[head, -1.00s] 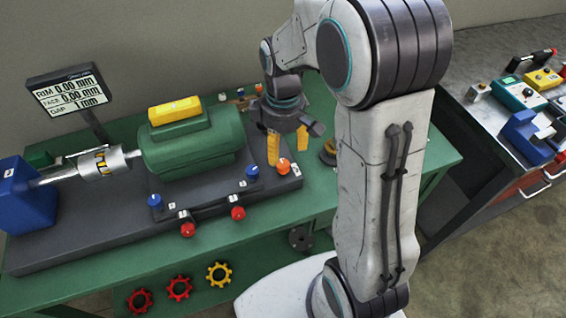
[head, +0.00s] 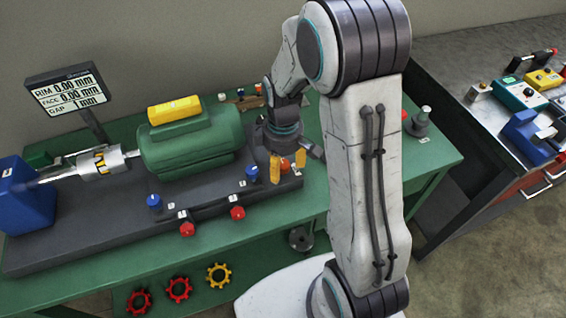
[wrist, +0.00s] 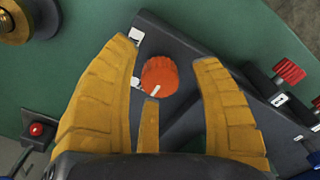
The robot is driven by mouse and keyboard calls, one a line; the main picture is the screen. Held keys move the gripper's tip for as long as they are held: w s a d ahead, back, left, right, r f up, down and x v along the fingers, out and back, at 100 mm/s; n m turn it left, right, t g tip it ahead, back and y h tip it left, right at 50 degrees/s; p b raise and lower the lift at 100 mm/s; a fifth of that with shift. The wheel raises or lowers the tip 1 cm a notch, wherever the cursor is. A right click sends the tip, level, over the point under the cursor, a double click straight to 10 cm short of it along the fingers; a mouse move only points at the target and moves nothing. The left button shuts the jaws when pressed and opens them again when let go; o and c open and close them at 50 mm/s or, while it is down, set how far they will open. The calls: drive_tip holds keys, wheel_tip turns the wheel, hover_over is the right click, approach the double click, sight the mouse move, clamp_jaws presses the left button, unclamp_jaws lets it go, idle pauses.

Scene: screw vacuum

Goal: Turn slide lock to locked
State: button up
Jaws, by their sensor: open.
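An orange-red knob (wrist: 160,76) with a white pointer line sits on a dark grey base plate (wrist: 180,43); I take it for the slide lock. In the head view the knob (head: 285,165) shows partly between the fingers. My gripper (head: 287,174) is open and low around the knob; I cannot tell whether it touches.
A green motor (head: 190,145) stands on the same base, left of my gripper. Blue knobs (head: 154,202) and red knobs (head: 187,229) line the front edge. A display (head: 66,93) stands at the back left. A brass-coloured round part (wrist: 15,20) shows top left in the wrist view.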

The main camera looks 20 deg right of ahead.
clamp_jaws()
idle(0.7)
